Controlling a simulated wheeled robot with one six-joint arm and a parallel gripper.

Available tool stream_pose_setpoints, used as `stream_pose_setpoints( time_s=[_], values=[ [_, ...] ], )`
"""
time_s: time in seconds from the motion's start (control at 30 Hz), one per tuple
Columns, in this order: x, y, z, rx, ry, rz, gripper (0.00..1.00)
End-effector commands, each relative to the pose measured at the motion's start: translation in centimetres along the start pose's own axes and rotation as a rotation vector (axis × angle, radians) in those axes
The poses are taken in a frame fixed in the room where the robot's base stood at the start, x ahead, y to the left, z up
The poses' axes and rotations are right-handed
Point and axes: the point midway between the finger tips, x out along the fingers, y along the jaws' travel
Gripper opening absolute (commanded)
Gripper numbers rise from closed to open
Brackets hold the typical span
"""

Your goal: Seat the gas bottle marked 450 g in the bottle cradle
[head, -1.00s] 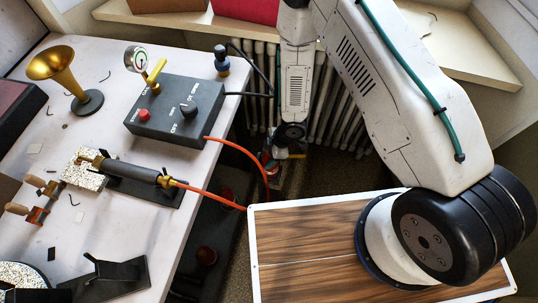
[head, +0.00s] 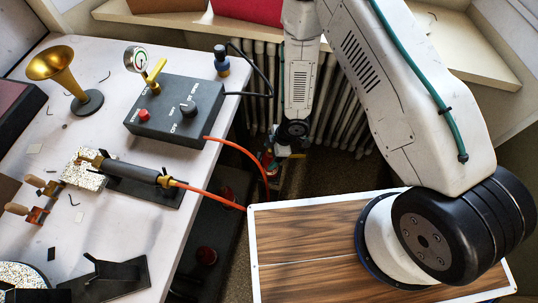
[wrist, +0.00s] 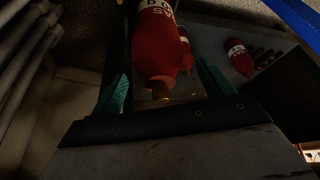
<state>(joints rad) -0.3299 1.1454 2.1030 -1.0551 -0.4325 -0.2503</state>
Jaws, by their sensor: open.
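In the wrist view a red gas bottle (wrist: 156,50) with white label bands and a brass-coloured neck lies between and beyond the teal fingers of my open gripper (wrist: 164,88). Only part of its lettering shows, and its weight mark is not fully readable. A second red bottle (wrist: 186,46) is partly hidden behind it. A third red bottle (wrist: 237,57) lies to the right, its mark too small to read. In the head view my gripper (head: 284,154) is low beyond the table, near the radiator. A black angled stand (head: 108,278) is on the table; I cannot tell whether it is the cradle.
A grey control box (head: 174,108), a brass horn (head: 62,68) and a torch (head: 140,172) with an orange hose (head: 215,195) occupy the table. A radiator (head: 345,110) stands behind my gripper.

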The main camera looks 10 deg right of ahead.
Motion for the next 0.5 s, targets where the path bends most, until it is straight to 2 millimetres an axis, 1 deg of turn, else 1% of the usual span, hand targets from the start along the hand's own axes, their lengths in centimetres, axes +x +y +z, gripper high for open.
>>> stream_pose_setpoints(
  time_s=[0.03,0.1,0.3,0.4,0.5],
  values=[
    [-1.2,0.1,-0.1,0.000,0.001,0.003,0.80],
    [-2.8,0.2,0.0,0.000,0.001,0.004,0.80],
    [-7.0,0.1,-0.1,-0.001,0.002,0.004,0.80],
    [-8.5,0.1,0.0,0.000,0.001,0.004,0.80],
    [-9.4,0.1,0.0,0.000,0.000,0.002,0.80]
  ],
)
